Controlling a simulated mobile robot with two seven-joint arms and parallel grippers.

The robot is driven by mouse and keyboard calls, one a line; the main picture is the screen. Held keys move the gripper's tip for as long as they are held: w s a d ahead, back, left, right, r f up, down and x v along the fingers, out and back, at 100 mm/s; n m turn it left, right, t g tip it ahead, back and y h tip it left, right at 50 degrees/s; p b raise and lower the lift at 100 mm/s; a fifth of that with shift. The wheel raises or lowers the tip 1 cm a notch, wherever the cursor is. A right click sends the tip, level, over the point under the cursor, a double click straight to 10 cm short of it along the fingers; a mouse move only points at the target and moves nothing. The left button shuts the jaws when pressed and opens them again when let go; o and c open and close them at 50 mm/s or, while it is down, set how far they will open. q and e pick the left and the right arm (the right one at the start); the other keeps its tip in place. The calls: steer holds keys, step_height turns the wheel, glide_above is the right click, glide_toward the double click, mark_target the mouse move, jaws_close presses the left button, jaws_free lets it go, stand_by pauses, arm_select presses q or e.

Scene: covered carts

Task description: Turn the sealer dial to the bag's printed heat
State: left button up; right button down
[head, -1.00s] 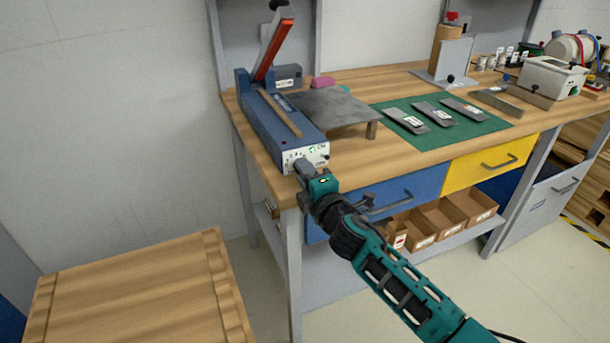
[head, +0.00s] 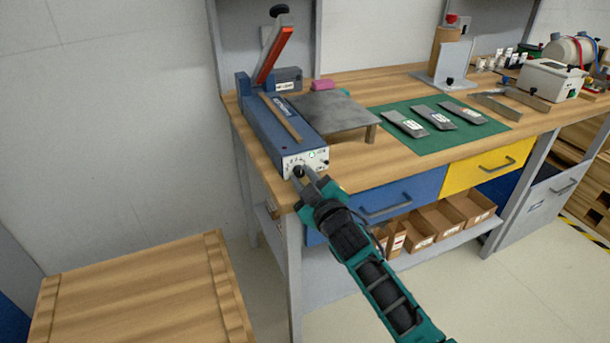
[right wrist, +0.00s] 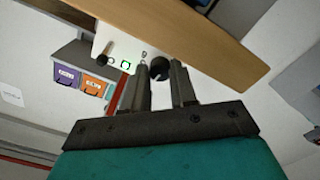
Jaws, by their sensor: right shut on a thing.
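The blue sealer (head: 270,115) stands at the bench's left end, its arm (head: 272,50) raised. Its white front panel (head: 318,157) carries a black dial (head: 298,171) and a small green mark. My right gripper (head: 304,175) is shut on the dial, reaching in from the lower right. In the right wrist view the dark dial (right wrist: 160,68) shows between the fingertips (right wrist: 160,75). The dial's setting cannot be read. Three grey bags (head: 406,123) (head: 433,117) (head: 463,112) with white labels lie on the green mat (head: 452,141); their print is too small to read. My left gripper is not in view.
A grey metal plate stand (head: 335,110) and a pink block (head: 323,84) are beside the sealer. A blue drawer (head: 415,187) and a yellow drawer (head: 490,164) are under the benchtop. A wooden-topped cart (head: 130,290) stands at the lower left.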

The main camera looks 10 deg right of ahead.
steer(key=m+p, duration=0.1)
steer(key=m, duration=0.3)
steer(key=shift+m+p, duration=0.3)
stand_by(0.3)
steer(key=c, duration=1.2)
jaws_free()
steer(key=s, duration=0.4)
steer(key=s+d, duration=0.1)
steer(key=s, duration=0.3)
steer(key=s+d+p, duration=0.1)
steer(key=s, duration=0.3)
steer(key=shift+s+d, duration=0.2)
steer(key=shift+s, duration=0.2)
